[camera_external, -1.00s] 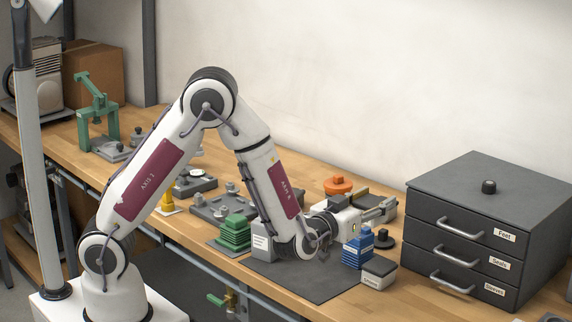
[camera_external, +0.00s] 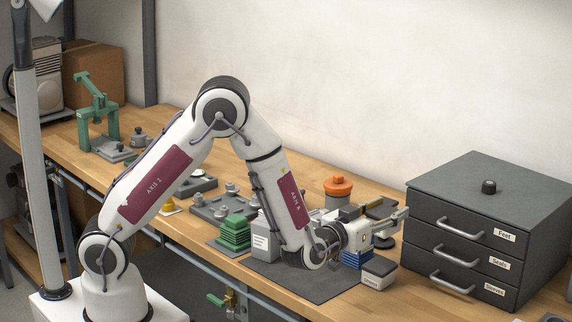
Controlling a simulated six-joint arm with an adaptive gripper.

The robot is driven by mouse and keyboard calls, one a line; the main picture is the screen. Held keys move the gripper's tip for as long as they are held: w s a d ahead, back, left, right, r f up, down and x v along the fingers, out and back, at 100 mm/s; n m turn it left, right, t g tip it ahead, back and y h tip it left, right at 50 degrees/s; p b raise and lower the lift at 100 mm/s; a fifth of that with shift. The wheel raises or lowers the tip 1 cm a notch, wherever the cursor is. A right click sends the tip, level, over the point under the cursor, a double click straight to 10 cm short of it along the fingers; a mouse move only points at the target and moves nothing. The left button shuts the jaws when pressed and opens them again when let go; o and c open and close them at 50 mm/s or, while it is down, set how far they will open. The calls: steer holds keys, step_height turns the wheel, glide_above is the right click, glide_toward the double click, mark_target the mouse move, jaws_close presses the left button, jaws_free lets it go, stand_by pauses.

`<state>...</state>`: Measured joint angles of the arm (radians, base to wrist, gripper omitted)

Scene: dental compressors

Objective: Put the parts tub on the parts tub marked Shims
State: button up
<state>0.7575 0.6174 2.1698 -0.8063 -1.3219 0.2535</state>
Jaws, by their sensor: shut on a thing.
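My gripper (camera_external: 400,219) is shut at the right of the bench, its fingers pointing right towards the drawer cabinet. The thing between the fingers is mostly hidden by them; I take it to be the parts tub, held above the bench. A small grey tub (camera_external: 378,273) with a pale label stands on the bench at the front right edge of the dark mat, below my gripper. Its lettering is too small to read surely; it may be the tub marked Shims. Nothing is on its top.
A blue stepped block (camera_external: 355,260) stands beside the small tub, partly behind my wrist. A green stepped block (camera_external: 235,233) and a labelled grey container (camera_external: 264,242) are left of my forearm. A dark drawer cabinet (camera_external: 487,205) stands right. The dark mat's front (camera_external: 310,285) is clear.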

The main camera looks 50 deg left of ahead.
steer(key=shift+f, duration=1.75)
steer(key=shift+f, duration=0.1)
steer(key=shift+f, duration=2)
steer(key=shift+f, duration=0.5)
steer(key=o, duration=1.2)
steer(key=shift+r, duration=0.15)
steer(key=shift+s+r, duration=0.1)
steer(key=shift+r, duration=0.25)
steer(key=s, duration=1.1)
steer(key=shift+s, duration=0.4)
